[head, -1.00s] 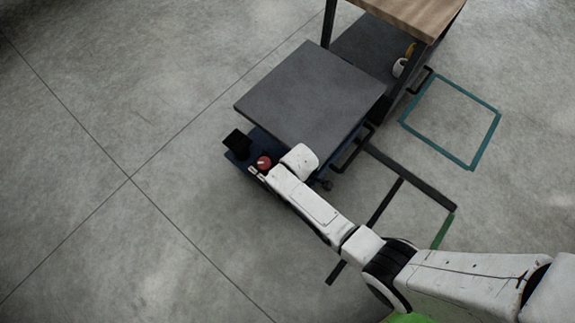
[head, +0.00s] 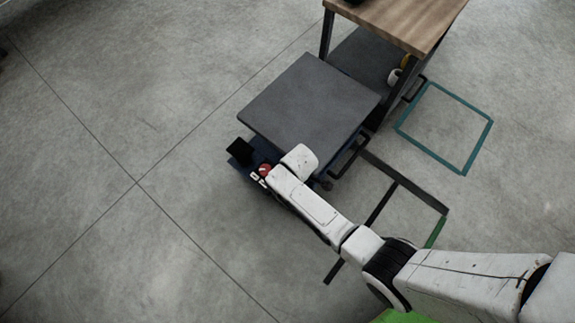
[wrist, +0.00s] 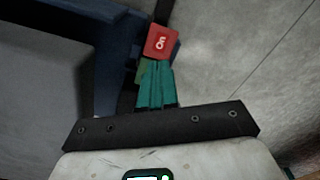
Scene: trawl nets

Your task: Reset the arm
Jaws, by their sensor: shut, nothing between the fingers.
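My white arm reaches from the lower right of the head view to the front edge of a low lift cart with a flat grey top (head: 310,105). My gripper (wrist: 156,68) shows in the wrist view as two teal fingers pressed together with nothing between them. In the head view the fingers are hidden by my arm. In the head view a red control (head: 265,170) sits on the cart's blue base, beside my wrist.
A black panel (head: 240,151) stands beside the red control. A wood-topped table (head: 405,22) with a lower shelf is behind the cart. Teal tape (head: 430,153) and dark tape (head: 405,180) mark the floor at right. The floor at left is clear.

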